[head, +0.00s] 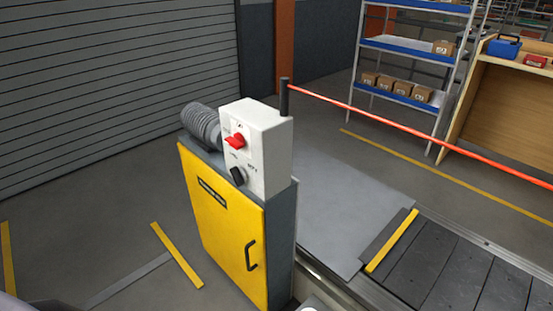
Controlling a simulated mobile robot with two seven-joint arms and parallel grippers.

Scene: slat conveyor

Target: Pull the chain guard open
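A yellow panel (221,228), which appears to be the chain guard, covers the front of a grey cabinet (284,235) beside the conveyor. It looks shut, lying flush against the cabinet. A black bar handle (250,255) stands out near its right edge. A dark label near its top is too small to read. The bottom of the cabinet is cut off by the picture's lower edge. Neither of my grippers is in view.
A white control box (262,145) with a red switch and a black knob stands on the cabinet, beside a grey motor (201,125). The slat conveyor (465,270) and a red cord (400,130) lie to the right. Floor before the yellow panel looks clear.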

